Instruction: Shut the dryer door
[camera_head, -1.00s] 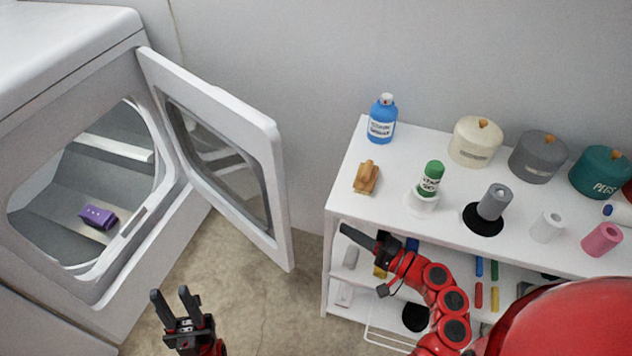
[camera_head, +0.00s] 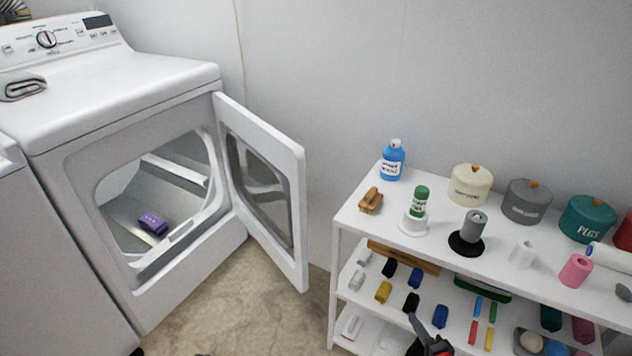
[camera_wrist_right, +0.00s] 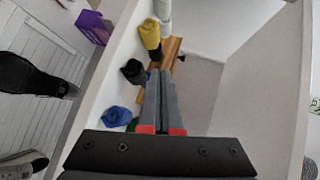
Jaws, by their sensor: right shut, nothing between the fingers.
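The white dryer (camera_head: 130,95) stands at the left in the head view. Its door (camera_head: 297,215) hangs wide open, swung out to the right of the round opening (camera_head: 110,190). A purple item (camera_head: 153,224) lies inside the drum. My right gripper (camera_head: 413,318) shows at the bottom edge in front of the shelf unit, well to the right of the door and apart from it. In the right wrist view its fingers (camera_wrist_right: 160,88) are together with nothing between them. The dryer door cannot be made out in the wrist view. My left gripper is not in view.
A white shelf unit (camera_head: 345,215) at the right holds bottles, lidded canisters and several small coloured items. Bare floor (camera_head: 250,310) lies between dryer and shelf. A wall is behind.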

